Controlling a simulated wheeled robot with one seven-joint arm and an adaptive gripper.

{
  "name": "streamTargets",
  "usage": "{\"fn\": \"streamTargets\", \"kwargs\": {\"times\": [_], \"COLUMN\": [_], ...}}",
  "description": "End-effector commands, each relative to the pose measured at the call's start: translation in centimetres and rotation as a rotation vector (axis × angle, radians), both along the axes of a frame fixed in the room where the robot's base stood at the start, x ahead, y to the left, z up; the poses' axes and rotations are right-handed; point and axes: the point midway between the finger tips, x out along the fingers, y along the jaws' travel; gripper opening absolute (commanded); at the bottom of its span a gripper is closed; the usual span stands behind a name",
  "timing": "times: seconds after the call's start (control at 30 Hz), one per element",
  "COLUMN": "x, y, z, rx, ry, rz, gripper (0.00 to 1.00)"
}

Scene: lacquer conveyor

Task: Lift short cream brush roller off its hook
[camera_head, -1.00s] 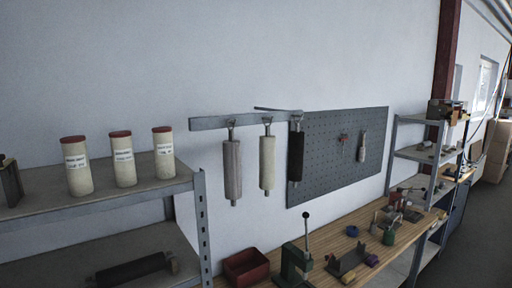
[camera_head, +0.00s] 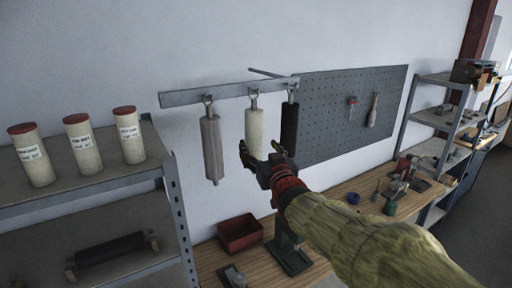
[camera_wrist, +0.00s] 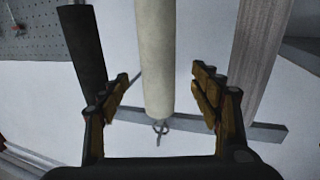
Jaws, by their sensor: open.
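The cream brush roller (camera_head: 254,125) hangs upright on the middle hook of a grey wall rail (camera_head: 190,97), between a grey roller (camera_head: 212,150) and a black roller (camera_head: 289,125). My gripper (camera_head: 261,154) is in front of the cream roller's lower part and hides its bottom end. In the wrist view, which is upside down, the cream roller (camera_wrist: 155,50) shows between the open fingers of my gripper (camera_wrist: 160,85), with a gap on each side. The black roller (camera_wrist: 82,50) and grey roller (camera_wrist: 255,55) flank the fingers there. I cannot tell the depth gap to the roller.
A metal shelf (camera_head: 168,165) with three cream red-lidded canisters (camera_head: 82,145) stands at left. A wooden bench (camera_head: 345,208) below holds a red bin (camera_head: 240,233), a green press (camera_head: 288,250) and small tools. A pegboard (camera_head: 345,115) is on the wall at right.

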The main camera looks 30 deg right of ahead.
Motion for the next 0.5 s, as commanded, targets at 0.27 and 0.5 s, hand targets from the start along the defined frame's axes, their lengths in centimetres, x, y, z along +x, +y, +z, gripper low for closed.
{"fn": "streamTargets", "kwargs": {"times": [0.27,0.5], "x": [3.1,6.1], "y": [-0.7,-1.4], "z": [-0.1,0.0], "rx": [0.007,0.006], "ry": [0.004,0.004], "rz": [0.0,-0.001], "gripper": [0.64,0.64]}}
